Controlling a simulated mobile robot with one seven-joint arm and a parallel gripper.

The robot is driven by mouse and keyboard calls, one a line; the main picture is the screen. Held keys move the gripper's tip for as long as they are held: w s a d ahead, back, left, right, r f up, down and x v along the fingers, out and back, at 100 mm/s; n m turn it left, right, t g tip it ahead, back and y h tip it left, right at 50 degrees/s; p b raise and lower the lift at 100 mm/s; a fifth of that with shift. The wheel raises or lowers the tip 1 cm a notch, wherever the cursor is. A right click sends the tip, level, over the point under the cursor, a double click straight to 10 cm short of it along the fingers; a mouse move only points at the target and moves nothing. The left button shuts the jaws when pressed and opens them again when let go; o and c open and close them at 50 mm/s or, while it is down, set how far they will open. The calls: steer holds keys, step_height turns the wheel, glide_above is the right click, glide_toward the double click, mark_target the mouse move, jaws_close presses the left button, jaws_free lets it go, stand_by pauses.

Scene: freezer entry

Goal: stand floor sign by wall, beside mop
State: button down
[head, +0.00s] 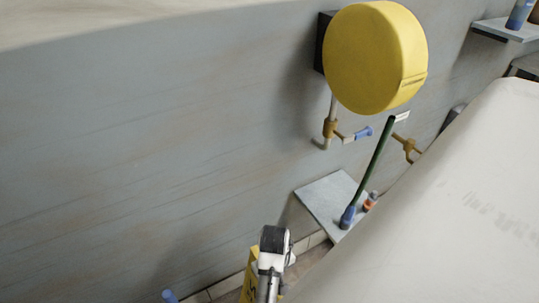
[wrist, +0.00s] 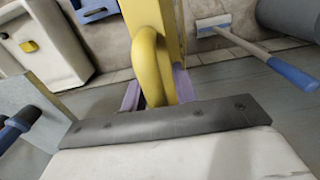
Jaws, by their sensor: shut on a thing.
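The yellow floor sign (head: 247,279) is partly visible behind my gripper (head: 266,284) at the bottom of the head view. In the wrist view, my gripper (wrist: 157,92) is shut on the sign's looped yellow handle, with a purple finger at each side. The sign's yellow panel (wrist: 166,18) runs up out of that picture, so its foot is hidden. The mop (wrist: 245,43), with a pale head on the tiles and a blue grip, is to the right of the sign, apart from it. In the head view, a blue tip (head: 169,296), probably the mop's, shows at the bottom left.
A yellow round reel (head: 372,58) hangs on the grey wall (head: 130,150). Below it, a small shelf (head: 325,190) holds a green-handled brush (head: 372,170) and a small bottle (head: 370,201). A white container (wrist: 45,40) and a grey cylinder (wrist: 290,15) stand on the floor.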

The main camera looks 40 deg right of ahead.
step_height(320, 180, down, 19)
steer(key=b, duration=0.1)
steer(key=shift+r, duration=0.2)
stand_by(0.3)
steer(key=shift+f, duration=0.2)
steer(key=c, duration=1.1)
jaws_free()
step_height(320, 180, up, 12)
steer(key=b, duration=0.1)
steer(key=shift+r, duration=0.2)
